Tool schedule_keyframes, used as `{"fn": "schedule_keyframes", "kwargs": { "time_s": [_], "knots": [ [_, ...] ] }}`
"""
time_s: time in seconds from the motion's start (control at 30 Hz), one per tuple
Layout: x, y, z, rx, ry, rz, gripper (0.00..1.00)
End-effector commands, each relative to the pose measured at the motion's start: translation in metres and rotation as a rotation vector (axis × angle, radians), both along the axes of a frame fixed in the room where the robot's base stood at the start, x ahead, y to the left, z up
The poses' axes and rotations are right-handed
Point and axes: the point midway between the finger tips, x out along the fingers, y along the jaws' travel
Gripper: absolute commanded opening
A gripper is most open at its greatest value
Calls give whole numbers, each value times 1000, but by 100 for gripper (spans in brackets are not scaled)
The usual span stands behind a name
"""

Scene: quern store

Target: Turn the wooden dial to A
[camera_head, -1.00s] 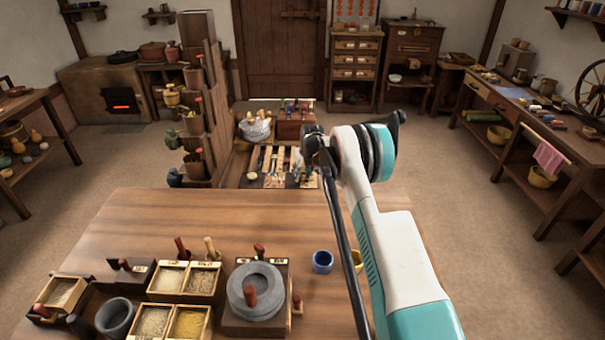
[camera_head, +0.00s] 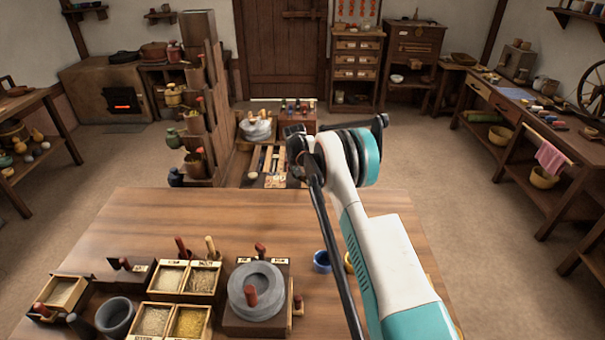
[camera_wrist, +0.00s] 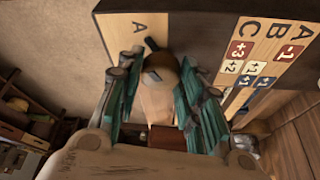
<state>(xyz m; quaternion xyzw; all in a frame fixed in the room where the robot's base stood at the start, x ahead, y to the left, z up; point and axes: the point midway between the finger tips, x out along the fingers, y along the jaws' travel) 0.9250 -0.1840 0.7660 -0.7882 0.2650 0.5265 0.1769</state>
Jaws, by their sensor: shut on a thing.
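Other letters of the dial's own panel are hidden or out of view. In the head view my arm covers the dial and my fingers.
To the right of the dial, the panel carries columns lettered A, B and C with number tiles (camera_wrist: 245,68). In the head view, a wooden table (camera_head: 160,210) with a stone quern (camera_head: 256,290) and grain boxes (camera_head: 186,278) stands in front. A stepped shelf (camera_head: 200,110) stands left of my arm.

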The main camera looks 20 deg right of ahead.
Motion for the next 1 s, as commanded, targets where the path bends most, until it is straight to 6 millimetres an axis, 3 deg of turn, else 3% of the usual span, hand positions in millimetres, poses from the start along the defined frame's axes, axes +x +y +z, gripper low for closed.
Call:
{"fn": "schedule_keyframes", "kwargs": {
  "time_s": [0.43, 0.47, 0.53, 1.0],
  "knots": [
    [0, 0, -1, 1, 2, -11, 10],
    [0, 0, -1, 1, 2, -11, 36],
    [0, 0, -1, 1, 2, -11, 52],
    [-2, 2, 6, 0, 1, -10, 54]
  ]
}}
